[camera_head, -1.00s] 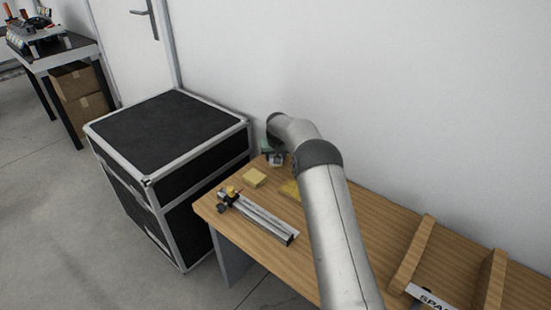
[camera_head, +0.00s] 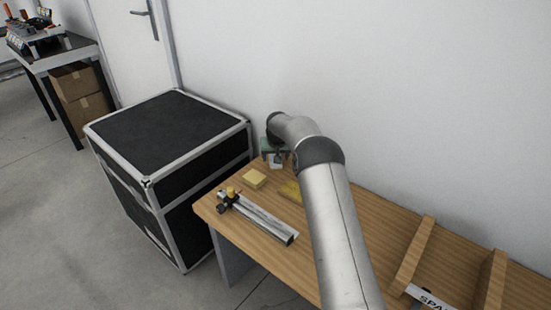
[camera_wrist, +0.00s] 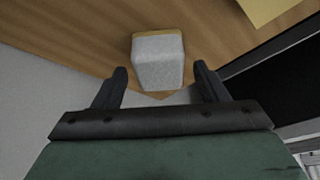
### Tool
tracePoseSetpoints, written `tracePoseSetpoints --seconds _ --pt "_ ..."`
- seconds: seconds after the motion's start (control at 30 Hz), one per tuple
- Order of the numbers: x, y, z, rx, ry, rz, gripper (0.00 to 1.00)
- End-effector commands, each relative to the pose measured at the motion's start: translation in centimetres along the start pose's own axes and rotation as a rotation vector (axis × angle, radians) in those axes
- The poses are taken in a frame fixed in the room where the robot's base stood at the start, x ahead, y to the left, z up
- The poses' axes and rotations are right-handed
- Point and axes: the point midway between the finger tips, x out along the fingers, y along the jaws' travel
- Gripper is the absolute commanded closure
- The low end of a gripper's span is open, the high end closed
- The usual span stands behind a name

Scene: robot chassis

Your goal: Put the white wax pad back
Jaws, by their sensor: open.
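The white wax pad (camera_wrist: 158,62) is a pale grey-white block with a tan strip along its far edge. In the wrist view it lies near a corner of the wooden bench, between and just ahead of my fingertips. My gripper (camera_wrist: 160,70) is open, with a visible gap between the pad and each finger. In the head view the pad (camera_head: 275,161) is a small white patch at the bench's far left end, just below my green gripper (camera_head: 274,148), which is partly hidden by my arm.
A metal bar with a yellow-knobbed clamp (camera_head: 262,222) lies in front. A black case (camera_head: 170,130) stands left; the wall is close behind.

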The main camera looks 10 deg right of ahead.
Motion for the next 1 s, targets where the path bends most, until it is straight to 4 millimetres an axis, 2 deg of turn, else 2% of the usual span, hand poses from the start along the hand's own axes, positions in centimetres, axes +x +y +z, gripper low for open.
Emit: tracePoseSetpoints --seconds 0.03,0.2,0.4,0.53,0.77,0.87,0.97,1.0 --pt "-1.3 0.0 -0.1 0.000 0.003 0.000 0.33" --pt "-5.1 0.0 -0.1 0.000 0.003 0.001 0.33" --pt "-8.7 0.0 -0.1 0.000 0.003 0.001 0.33" --pt "-10.0 0.0 0.0 0.000 0.000 0.000 0.33" --pt "-10.9 0.0 0.3 -0.002 -0.004 0.000 0.33" --pt "-13.1 -0.1 1.5 -0.012 -0.020 0.002 0.33" --pt "-17.0 0.0 4.8 -0.032 -0.063 0.007 0.33" --pt "-19.0 0.1 6.7 -0.040 -0.085 0.009 0.33"
